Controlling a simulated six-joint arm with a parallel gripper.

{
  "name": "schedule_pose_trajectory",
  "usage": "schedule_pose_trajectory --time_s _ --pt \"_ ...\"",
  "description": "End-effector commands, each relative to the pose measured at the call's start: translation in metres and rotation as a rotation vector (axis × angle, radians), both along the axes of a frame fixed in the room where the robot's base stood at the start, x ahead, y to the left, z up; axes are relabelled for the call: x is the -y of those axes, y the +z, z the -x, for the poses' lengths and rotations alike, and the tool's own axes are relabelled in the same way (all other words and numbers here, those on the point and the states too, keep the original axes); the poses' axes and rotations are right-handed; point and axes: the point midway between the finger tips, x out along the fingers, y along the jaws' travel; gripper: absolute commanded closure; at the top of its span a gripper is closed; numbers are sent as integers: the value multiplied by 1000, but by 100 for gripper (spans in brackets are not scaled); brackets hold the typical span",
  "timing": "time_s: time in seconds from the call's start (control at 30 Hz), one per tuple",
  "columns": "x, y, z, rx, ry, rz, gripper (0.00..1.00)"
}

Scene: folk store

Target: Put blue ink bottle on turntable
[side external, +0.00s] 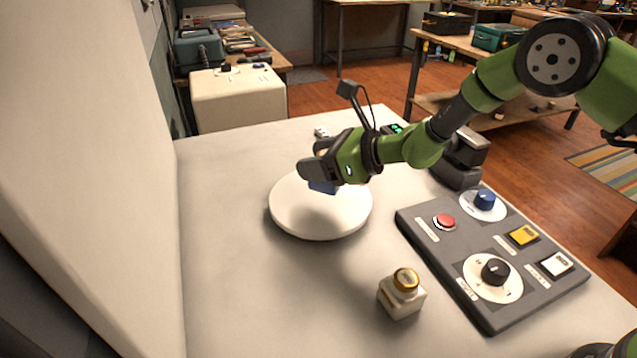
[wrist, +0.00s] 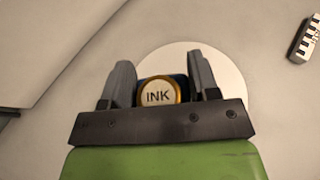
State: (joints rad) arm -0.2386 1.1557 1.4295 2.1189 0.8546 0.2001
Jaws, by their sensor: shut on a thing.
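The blue ink bottle (wrist: 158,95) shows from above in the wrist view, with a gold-rimmed cap marked INK. My gripper (wrist: 161,85) is shut on it, one finger on each side. In the side view, my gripper (side external: 318,172) is over the white round turntable (side external: 320,216), and a bit of the blue bottle (side external: 322,187) shows below the fingers. The turntable also shows behind the bottle in the wrist view (wrist: 222,66). I cannot tell whether the bottle's base touches the turntable; most of the bottle is hidden by the gripper.
A white bottle with a gold cap (side external: 401,293) stands at the front of the table. A dark control panel (side external: 470,240) with knobs and buttons lies to the right. A small keyed object (wrist: 305,38) lies beyond the turntable. The table left of the turntable is clear.

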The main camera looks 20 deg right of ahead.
Motion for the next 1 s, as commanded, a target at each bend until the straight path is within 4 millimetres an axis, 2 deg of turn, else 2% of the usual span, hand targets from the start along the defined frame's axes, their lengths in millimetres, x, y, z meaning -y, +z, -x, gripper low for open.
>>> schedule_pose_trajectory --time_s 0.33,0.77,0.8,0.87,1.0 --pt "0 -44 0 0 1 -2 75" --pt "0 -51 0 2 1 -1 75" --pt "0 -50 0 2 1 -1 36" --pt "0 -50 0 2 1 -1 22" --pt "0 -50 0 2 1 -1 19"
